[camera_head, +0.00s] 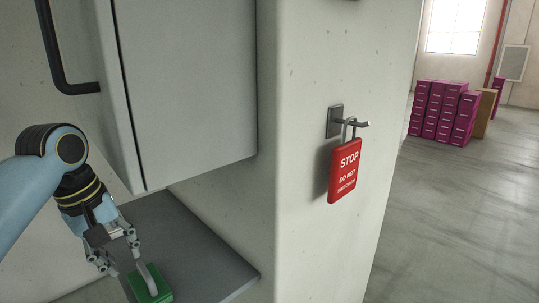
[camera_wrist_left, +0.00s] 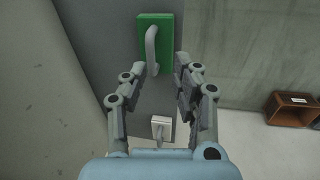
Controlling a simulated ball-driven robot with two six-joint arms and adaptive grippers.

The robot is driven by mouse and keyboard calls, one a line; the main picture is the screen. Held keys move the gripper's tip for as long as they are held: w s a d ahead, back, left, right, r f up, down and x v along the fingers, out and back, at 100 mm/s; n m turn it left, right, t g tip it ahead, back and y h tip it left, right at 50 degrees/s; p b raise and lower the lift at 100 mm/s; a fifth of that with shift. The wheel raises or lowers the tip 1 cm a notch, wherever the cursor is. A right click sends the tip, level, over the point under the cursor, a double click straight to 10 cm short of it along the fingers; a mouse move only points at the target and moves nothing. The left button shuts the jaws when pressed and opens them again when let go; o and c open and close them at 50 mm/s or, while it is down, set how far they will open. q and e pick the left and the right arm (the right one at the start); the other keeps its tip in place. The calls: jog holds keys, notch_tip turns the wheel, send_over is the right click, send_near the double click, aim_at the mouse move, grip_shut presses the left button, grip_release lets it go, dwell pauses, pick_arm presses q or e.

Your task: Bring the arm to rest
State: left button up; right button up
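My left gripper (camera_head: 122,263) reaches down from the left over a dark grey shelf (camera_head: 195,245). Its fingers are spread and hold nothing. A green block (camera_head: 150,291) with a grey curved handle is by the fingertips, at the bottom edge of the head view. In the left wrist view, the green block (camera_wrist_left: 170,30) lies ahead of the open left gripper (camera_wrist_left: 162,68), and the lower end of its handle points between the fingertips. I cannot tell whether a finger touches the handle. My right gripper is not in view.
A red STOP tag (camera_head: 345,171) hangs from a hook on the pale wall. Magenta boxes (camera_head: 440,110) stand far right. A brown box (camera_wrist_left: 290,109) shows in the left wrist view.

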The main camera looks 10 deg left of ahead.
pick_arm(q)
jog(key=s+d+f+m+t+y, duration=0.15)
jog(key=s+m, duration=0.35)
jog(key=s, duration=0.6)
jog(key=s+d+f+m+y, duration=0.15)
jog(key=s+m, duration=0.35)
jog(key=s, duration=0.7)
notch_tip(320, 180, down, 37)
jog(key=s+a+g+b, duration=0.1)
jog(key=s+a+b, duration=0.1)
jog(key=b, duration=0.8)
jog(key=s+f+b, duration=0.4)
jog(key=s+f, duration=0.5)
jog(key=f, duration=0.2)
jog(key=s+f+g+h+b, duration=0.1)
jog(key=s+f+b, duration=0.3)
jog(key=s+f, duration=0.5)
notch_tip(320, 180, down, 3)
jog(key=shift+a+r+n, duration=0.15)
jog(key=shift+a+n, duration=0.15)
jog(key=shift+a, duration=0.05)
